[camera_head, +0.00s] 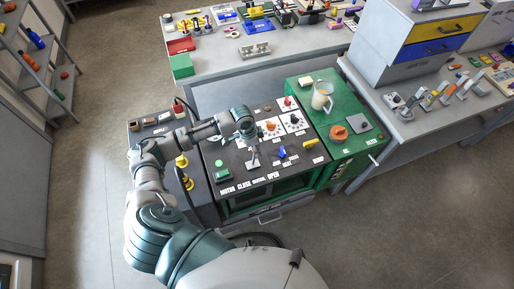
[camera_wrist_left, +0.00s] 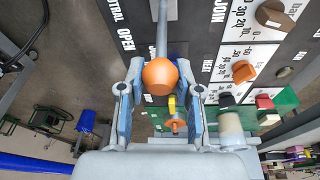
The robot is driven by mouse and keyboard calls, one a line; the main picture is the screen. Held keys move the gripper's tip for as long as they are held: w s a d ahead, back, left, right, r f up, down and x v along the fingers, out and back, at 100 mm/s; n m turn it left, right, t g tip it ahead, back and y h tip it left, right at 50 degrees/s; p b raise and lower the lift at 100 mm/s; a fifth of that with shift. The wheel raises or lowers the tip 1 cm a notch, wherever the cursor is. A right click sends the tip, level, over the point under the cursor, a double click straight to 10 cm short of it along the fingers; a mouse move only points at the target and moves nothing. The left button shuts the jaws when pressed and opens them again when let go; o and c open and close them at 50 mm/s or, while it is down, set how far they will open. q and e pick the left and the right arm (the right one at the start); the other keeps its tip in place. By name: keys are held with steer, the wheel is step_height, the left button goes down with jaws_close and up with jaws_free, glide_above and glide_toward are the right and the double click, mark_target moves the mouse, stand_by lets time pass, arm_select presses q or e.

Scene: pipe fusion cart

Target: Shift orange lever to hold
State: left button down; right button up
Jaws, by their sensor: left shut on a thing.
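The orange lever shows in the left wrist view as an orange ball knob (camera_wrist_left: 160,76) on a grey shaft that runs up to the top edge. My left gripper (camera_wrist_left: 161,92) has a finger on each side of the ball and is shut on it. In the head view my left gripper (camera_head: 246,134) is over the dark control panel (camera_head: 235,180), above a grey shaft and base plate, and hides the ball. Printed words such as OPEN, JOIN and NEUTRAL can be read beside the lever; I cannot make out a full HOLD label. My right gripper is not in view.
Orange dial (camera_head: 271,126), blue lever (camera_head: 282,153), yellow handle (camera_head: 310,143) and green switch (camera_head: 222,172) are on the panel around the gripper. A jug (camera_head: 322,96) stands on the green top at right. Yellow fittings (camera_head: 182,161) are at left.

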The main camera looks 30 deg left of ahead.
arm_select(q)
steer(key=shift+s+a+f+t+h+p, duration=0.1)
steer(key=shift+s+a+t+h+p, duration=0.4)
steer(key=shift+s+t+p, duration=0.15)
steer(key=shift+d, duration=0.1)
steer(key=c, duration=0.8)
jaws_free()
steer(key=shift+o, duration=0.2)
steer(key=shift+w, duration=0.1)
steer(key=shift+r, duration=0.35)
steer(key=v, duration=1.1)
steer(key=shift+s+a+r, duration=0.15)
steer(key=shift+s+a, duration=0.25)
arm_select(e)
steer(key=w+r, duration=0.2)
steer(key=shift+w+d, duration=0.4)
